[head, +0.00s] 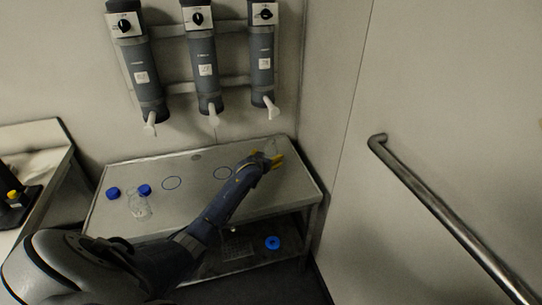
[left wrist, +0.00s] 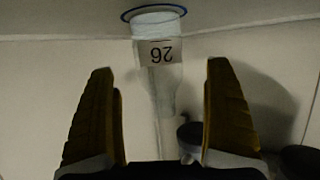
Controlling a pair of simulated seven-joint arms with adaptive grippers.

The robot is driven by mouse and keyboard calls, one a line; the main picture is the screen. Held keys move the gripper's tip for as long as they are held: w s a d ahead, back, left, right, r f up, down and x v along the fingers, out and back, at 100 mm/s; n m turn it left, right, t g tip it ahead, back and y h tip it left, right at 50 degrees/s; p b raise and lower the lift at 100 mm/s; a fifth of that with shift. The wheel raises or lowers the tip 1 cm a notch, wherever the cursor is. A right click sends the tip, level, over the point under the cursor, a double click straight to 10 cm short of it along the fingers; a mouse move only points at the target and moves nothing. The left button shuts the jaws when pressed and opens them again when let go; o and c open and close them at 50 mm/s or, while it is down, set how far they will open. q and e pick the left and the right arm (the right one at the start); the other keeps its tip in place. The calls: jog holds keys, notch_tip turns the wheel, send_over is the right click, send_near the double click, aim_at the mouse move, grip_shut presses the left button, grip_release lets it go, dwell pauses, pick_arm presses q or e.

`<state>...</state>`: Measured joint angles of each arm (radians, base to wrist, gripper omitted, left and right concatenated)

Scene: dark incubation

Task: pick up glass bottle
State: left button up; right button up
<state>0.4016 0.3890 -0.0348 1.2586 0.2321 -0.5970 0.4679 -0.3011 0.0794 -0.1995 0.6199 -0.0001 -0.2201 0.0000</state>
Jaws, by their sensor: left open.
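A clear glass bottle with a white label reading 26 (left wrist: 157,52) shows upside down in the left wrist view, its base on a blue ring and its neck toward me. In the head view it is only a faint clear shape (head: 270,147) at the table's far right, partly hidden by my gripper. My left gripper (head: 268,157) is open, its yellow fingers on either side of the bottle's line in the wrist view (left wrist: 160,67), with gaps on both sides. Another clear bottle (head: 140,208) stands at the table's left. My right gripper is not in view.
A blue cap (head: 113,192) lies at the left. Three wall dispensers (head: 205,72) hang above the back edge. A wall rail (head: 445,210) is at the right.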

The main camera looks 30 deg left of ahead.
aim_at(269, 141)
pick_arm(q)
jog(key=shift+x, duration=2.6)
jog(key=c, duration=1.5)
jog(key=shift+r, duration=0.15)
jog(key=shift+r, duration=0.2)
notch_tip(269, 141, up, 7)
jog(key=shift+s+a+f, duration=0.1)
jog(key=shift+s+a, duration=0.05)
jog(key=s+a, duration=0.4)
jog(key=s, duration=0.1)
jog(key=s+a, duration=0.9)
jog(key=shift+s+f, duration=0.2)
jog(key=shift+s, duration=0.1)
